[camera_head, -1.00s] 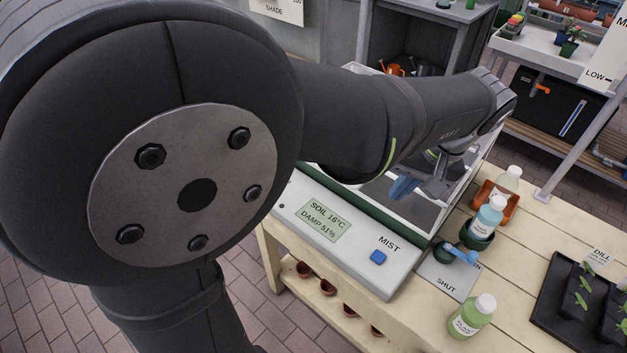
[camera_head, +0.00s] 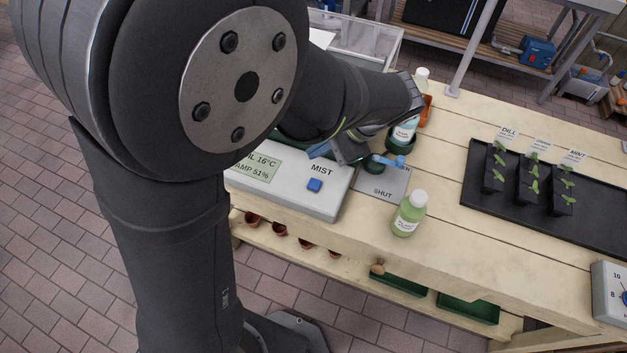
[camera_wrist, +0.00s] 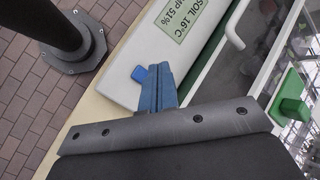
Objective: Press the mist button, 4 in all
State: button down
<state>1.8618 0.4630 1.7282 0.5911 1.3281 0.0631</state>
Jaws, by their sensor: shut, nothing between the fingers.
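The blue square mist button (camera_head: 314,185) sits on the sloped white control panel (camera_head: 292,196), below the word MIST. It also shows in the wrist view (camera_wrist: 139,74), just beyond the fingertips. My gripper (camera_head: 316,151) is over the panel's back edge, behind the button in the head view. Its blue fingers, also in the wrist view (camera_wrist: 158,88), are together with nothing between them. A small gap shows between fingers and button in the head view; the wrist view cannot settle their height. The panel display (camera_head: 258,167) reads 16°C and 51%.
A blue-handled valve (camera_head: 388,162) stands right of the panel on a plate marked SHUT. A green bottle (camera_head: 409,213) is in front of it. A blue-white bottle (camera_head: 405,130) stands behind. A black seedling tray (camera_head: 590,222) lies further right. Bench planks between are clear.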

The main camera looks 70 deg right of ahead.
aim_at(317, 183)
jog(key=shift+f, duration=4.4)
jog(key=shift+f, duration=0.4)
jog(key=shift+f, duration=0.45)
jog(key=shift+r, duration=0.9)
jog(key=shift+r, duration=0.1)
jog(key=shift+r, duration=2.4)
